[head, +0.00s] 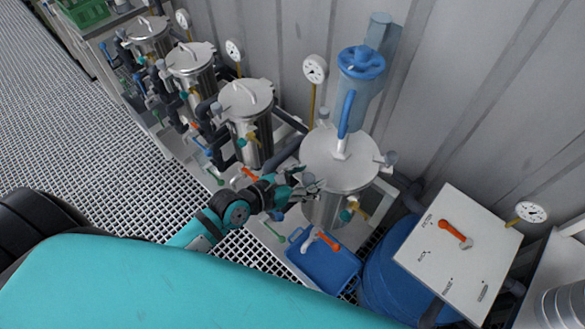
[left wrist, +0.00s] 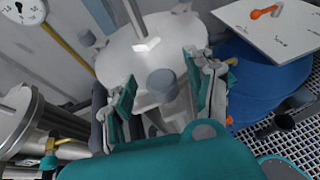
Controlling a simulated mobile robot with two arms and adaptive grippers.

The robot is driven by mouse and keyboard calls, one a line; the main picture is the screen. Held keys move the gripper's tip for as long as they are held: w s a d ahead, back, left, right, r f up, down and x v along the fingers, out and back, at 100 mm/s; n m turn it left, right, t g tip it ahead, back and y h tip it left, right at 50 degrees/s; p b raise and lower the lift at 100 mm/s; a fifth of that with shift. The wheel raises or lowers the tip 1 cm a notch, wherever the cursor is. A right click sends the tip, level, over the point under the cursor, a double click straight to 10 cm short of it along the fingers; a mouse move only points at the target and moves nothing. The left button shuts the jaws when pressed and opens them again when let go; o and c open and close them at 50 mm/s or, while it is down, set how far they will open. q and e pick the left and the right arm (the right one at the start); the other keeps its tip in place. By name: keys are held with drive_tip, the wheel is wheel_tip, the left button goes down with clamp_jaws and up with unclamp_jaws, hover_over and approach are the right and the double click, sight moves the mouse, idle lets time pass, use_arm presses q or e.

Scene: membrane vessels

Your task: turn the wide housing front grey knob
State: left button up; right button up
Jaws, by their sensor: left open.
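The wide housing (head: 338,162) is a broad steel vessel with a flat round lid; its lid (left wrist: 140,55) fills the middle of the left wrist view. The front grey knob (left wrist: 162,84) is a short grey cylinder at the lid's near edge. My left gripper (head: 305,188) is open at the front edge of the wide housing. In the left wrist view its two teal-padded fingers (left wrist: 160,88) appear on either side of the knob; I cannot tell whether they touch it. In the head view the gripper largely hides this knob. My right gripper is not in view.
Another grey knob (head: 391,158) sits at the lid's right. A blue-topped filter (head: 361,62) and a gauge (head: 315,68) stand behind. Narrower steel vessels (head: 246,98) line up left. A blue tray (head: 325,265) and a white panel with an orange lever (head: 456,233) are nearby.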

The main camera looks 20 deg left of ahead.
use_arm(q)
drive_tip(key=v, duration=1.1)
drive_tip(key=shift+s+a+r, duration=0.1)
drive_tip(key=shift+s, duration=0.05)
idle(0.8)
